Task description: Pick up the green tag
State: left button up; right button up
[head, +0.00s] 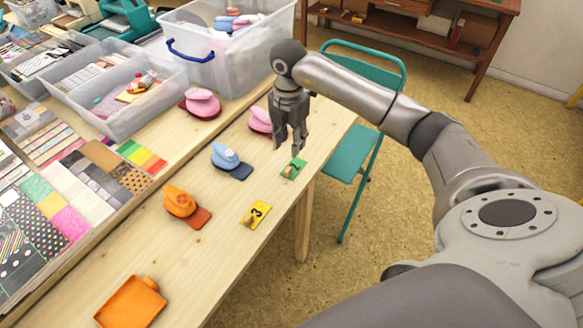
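The green tag (294,167) lies on the light wooden table (235,255) near its right edge, with a small tan piece on it. My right gripper (288,149) comes in from the right and points down. Its fingertips are just behind and above the green tag in the head view, spread apart with nothing seen between them. I cannot tell the exact height of the fingertips over the table. My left gripper is not in view.
A yellow tag (256,214) lies nearer. Blue (226,157), orange (180,201) and pink (202,103) stampers stand along the table, another pink one (261,120) beside my gripper. An orange tray (130,303) is in front. A teal chair (350,152) stands beyond the right edge.

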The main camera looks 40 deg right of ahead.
aim_at(289, 168)
notch_tip(289, 168, down, 10)
jog(key=shift+a+f+p, duration=0.1)
jog(key=shift+f+p, duration=0.1)
jog(key=shift+p, duration=0.25)
jog(key=c, duration=0.8)
